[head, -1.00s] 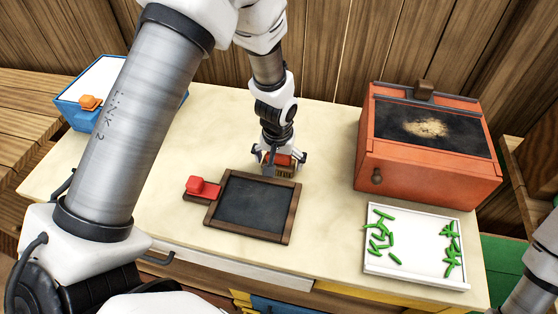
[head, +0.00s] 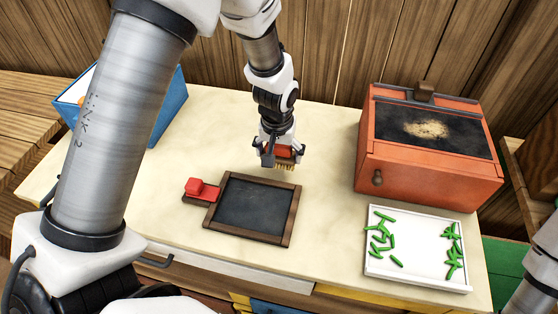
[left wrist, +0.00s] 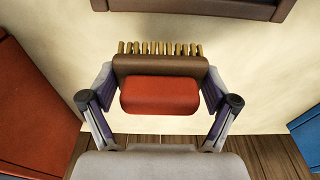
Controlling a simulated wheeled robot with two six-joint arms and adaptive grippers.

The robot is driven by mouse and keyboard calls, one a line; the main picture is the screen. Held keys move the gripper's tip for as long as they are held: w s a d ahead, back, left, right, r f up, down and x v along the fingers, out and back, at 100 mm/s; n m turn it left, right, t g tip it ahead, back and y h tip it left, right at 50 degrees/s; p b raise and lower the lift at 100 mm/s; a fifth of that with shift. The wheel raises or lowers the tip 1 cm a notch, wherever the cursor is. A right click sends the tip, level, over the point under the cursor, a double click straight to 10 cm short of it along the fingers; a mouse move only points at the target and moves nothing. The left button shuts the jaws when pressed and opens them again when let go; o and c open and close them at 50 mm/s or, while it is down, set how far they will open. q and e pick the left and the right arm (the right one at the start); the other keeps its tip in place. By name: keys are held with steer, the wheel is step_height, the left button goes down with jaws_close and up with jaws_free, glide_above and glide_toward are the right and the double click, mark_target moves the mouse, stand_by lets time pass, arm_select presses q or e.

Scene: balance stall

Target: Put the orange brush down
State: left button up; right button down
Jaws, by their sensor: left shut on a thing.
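The orange brush, with a red-orange grip on a brown back (head: 284,152) and pale bristles, is held in my left gripper (head: 283,157). In the left wrist view, the brush (left wrist: 160,95) sits crosswise between the two fingers (left wrist: 160,105), which are shut on its ends. The bristles point away from the gripper's palm. The brush is over the cream tabletop (head: 325,180), just behind the framed dark slate (head: 252,206). I cannot tell whether the bristles touch the table. My right gripper is out of view; only part of that arm shows at lower right.
An orange box (head: 425,175) with a dark top stands at right. A white tray (head: 417,279) holds several green pieces. A blue container (head: 170,106) is at back left. Table around the brush is clear.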

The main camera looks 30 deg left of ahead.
arm_select(q)
steer(key=s+b, duration=0.1)
steer(key=s, duration=0.1)
steer(key=s+d+b, duration=0.1)
steer(key=s, duration=0.2)
steer(key=s+b, duration=0.1)
steer(key=s, duration=0.2)
steer(key=shift+d+f, duration=0.1)
steer(key=shift+d, duration=0.05)
steer(key=s+b, duration=0.2)
steer(key=s+d+b, duration=0.1)
steer(key=s+b, duration=0.4)
steer(key=shift+d+r, duration=0.2)
steer(key=shift+r, duration=0.2)
steer(key=shift+s+r+b, duration=0.2)
steer(key=shift+s+b, duration=0.15)
steer(key=shift+s+r, duration=0.1)
